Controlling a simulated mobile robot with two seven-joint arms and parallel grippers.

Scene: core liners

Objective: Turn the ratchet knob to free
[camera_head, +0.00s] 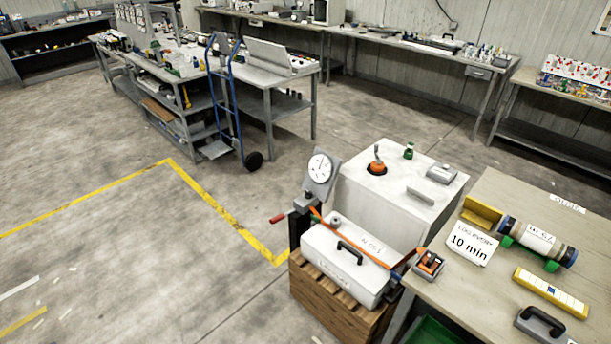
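An orange strap (385,254) runs across the top of a white case (345,266) with a black handle, standing on a wooden crate (330,304). At the strap's right end sits a small grey-and-orange ratchet unit (429,264) at the corner of the right table. Its knob is too small for me to read its setting. Another orange knob (376,166) stands in a dark round recess on the white cabinet behind. Neither of my grippers shows in the head view.
A dial gauge (320,170) on a stand with a red-ended lever (279,217) rises left of the case. The right table (481,297) holds a "10 min" card (469,244), a core tube (538,241) and a yellow bar (550,292).

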